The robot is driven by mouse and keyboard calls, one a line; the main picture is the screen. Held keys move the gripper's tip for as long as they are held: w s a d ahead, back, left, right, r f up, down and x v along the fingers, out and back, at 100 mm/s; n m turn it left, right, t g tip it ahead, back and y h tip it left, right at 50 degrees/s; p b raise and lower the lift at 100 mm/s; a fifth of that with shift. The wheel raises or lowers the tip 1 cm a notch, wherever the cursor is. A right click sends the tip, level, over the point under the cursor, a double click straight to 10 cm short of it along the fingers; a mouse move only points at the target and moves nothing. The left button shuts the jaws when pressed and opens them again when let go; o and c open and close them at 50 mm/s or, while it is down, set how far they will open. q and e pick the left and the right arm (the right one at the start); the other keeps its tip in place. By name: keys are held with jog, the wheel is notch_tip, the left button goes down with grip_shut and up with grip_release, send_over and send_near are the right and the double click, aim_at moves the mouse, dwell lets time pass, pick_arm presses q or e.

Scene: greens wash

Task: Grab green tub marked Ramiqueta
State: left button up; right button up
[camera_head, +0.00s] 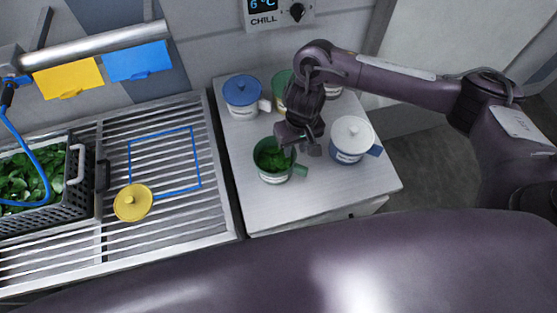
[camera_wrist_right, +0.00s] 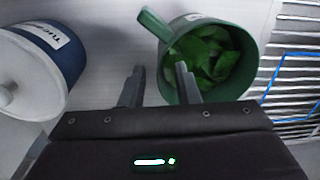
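An open green tub (camera_head: 262,172) full of green leaves stands upright on the steel counter; its handle points right. It also shows in the right wrist view (camera_wrist_right: 244,70), its handle at upper left; its label is too small to read. My right gripper (camera_head: 299,148) is over the counter beside the front green tub. My left gripper is out of view.
A blue-lidded tub (camera_head: 242,90) stands at back left and a blue tub with a white lid (camera_head: 352,134) to the right. A slatted drainer (camera_head: 165,215) at left holds a yellow lid (camera_head: 132,203) and a dark crate (camera_head: 83,205) of leaves.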

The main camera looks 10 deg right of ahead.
aim_at(293, 156)
jog(key=shift+s+f, duration=0.15)
jog(key=shift+f, duration=0.3)
jog(key=f, duration=0.1)
jog(key=f+p, duration=0.1)
jog(key=f, duration=0.2)
jog(key=shift+w+a+f, duration=0.1)
jog(key=shift+w+f, duration=0.15)
grip_shut()
jog(key=shift+r, duration=0.1)
